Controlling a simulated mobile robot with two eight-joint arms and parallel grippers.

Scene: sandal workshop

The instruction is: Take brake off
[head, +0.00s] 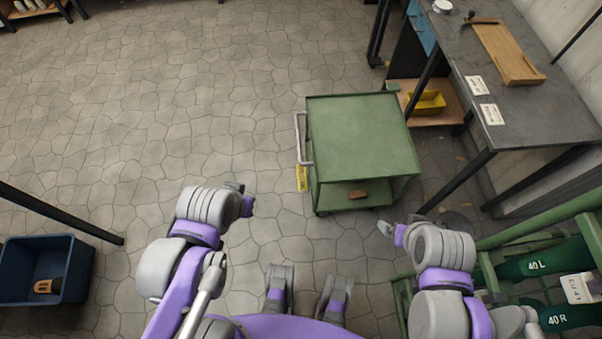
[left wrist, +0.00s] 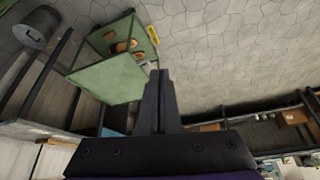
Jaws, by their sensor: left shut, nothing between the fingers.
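A green cart (head: 362,135) with a silver handle (head: 302,138) on its left side stands on the stone floor. A yellow piece with dark marks (head: 302,178) sits low on that side, below the handle; I cannot tell whether it is the brake. The cart (left wrist: 110,78) and yellow piece (left wrist: 153,35) also show in the left wrist view. My left gripper (head: 243,198) is left of the cart, apart from it; its fingers (left wrist: 158,100) are together and empty in the left wrist view. My right gripper (head: 390,230) is near the cart's front right corner, its fingers unclear.
A blue bin (head: 80,272) is at lower left. Floor left of the cart is clear.

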